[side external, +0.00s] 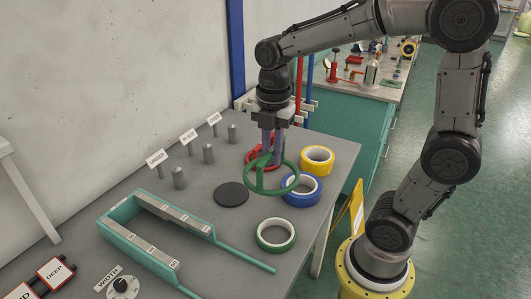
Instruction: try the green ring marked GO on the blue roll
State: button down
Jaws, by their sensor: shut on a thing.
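My gripper (270,148) points down and is shut on a green ring (250,183), gripping the ring's far side. The ring looks tilted and held above the table, and any mark on it is too small to read. The blue roll (307,198) lies flat on the grey table, just right of the ring in the picture. The ring's right edge overlaps the blue roll in the picture; I cannot tell the height gap between them. A red ring (249,158) is partly hidden behind my gripper and the green ring.
A yellow roll (329,164) lies behind the blue roll, and a green roll (263,245) in front. A black disc (231,194) lies to the left. Several metal pegs (179,178) with labels stand at the back. A teal frame (120,233) fills the front left.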

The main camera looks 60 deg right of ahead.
jog(key=shift+w+d+f+n, duration=0.1)
jog(key=shift+d+f+n, duration=0.1)
jog(key=shift+d+n, duration=0.1)
jog(key=d, duration=0.2)
jog(key=d+f, duration=0.2)
jog(key=d, duration=0.1)
jog(key=shift+s+d, duration=0.35)
jog(key=s+d+f+m, duration=0.1)
jog(key=s+d+f, duration=0.2)
jog(key=d+f, duration=0.2)
jog(key=shift+d+f+m, duration=0.3)
jog(key=shift+f, duration=0.45)
jog(key=shift+f, duration=0.5)
dwell(1.1)
jog(key=c, duration=0.8)
grip_release()
jog(key=shift+o, duration=0.2)
